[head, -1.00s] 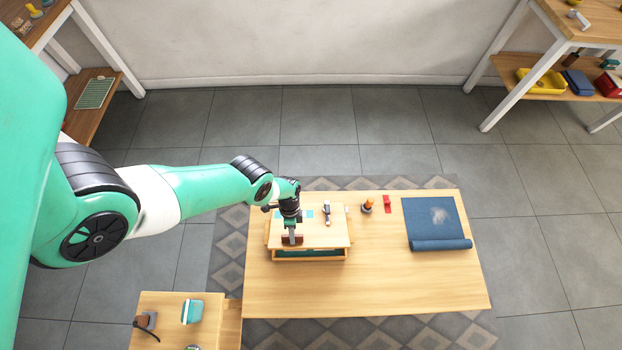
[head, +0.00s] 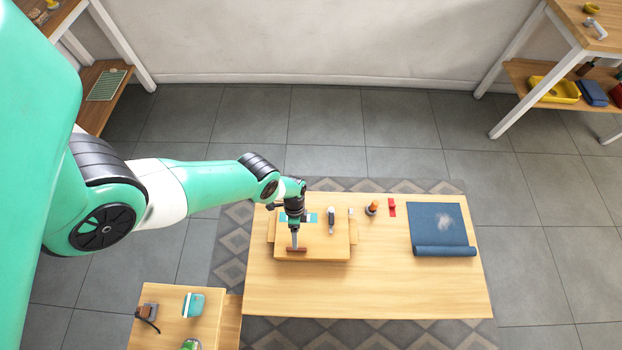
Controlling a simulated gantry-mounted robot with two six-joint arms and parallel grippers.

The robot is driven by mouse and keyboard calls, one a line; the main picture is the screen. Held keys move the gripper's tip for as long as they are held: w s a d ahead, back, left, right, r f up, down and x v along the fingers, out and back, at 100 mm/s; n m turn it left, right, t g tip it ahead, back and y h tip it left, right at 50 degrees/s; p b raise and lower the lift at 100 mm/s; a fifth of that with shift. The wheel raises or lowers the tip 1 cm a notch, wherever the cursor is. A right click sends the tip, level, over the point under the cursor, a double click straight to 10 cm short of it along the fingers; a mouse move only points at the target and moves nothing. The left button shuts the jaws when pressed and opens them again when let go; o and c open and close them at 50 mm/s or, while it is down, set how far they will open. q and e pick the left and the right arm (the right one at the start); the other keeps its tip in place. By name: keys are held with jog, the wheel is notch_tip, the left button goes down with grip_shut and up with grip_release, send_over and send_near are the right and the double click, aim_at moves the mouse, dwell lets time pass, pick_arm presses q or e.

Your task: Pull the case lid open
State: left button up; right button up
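The wooden case (head: 350,238) stands on the left part of the light wood table. Its flat wooden lid (head: 325,243) lies down over it, with no gap visible at the front edge. A reddish-brown bar handle (head: 297,250) sits at the lid's front left. My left gripper (head: 295,246) points down at this handle, its fingertips at or just above it. The fingers are too small to tell whether they grip it. A teal flat piece (head: 312,218) behind the gripper is partly hidden by it. My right gripper is not in view.
A dark-and-white tool (head: 331,220) lies at the lid's back. An orange-topped object (head: 371,208), a red piece (head: 392,207) and a part-rolled blue mat (head: 437,225) are to the right. The table (head: 400,290) is clear in front. A side table (head: 170,320) stands at lower left.

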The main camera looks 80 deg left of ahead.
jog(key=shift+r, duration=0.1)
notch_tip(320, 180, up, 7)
jog(key=p, duration=0.7)
dwell(0.8)
dwell(0.3)
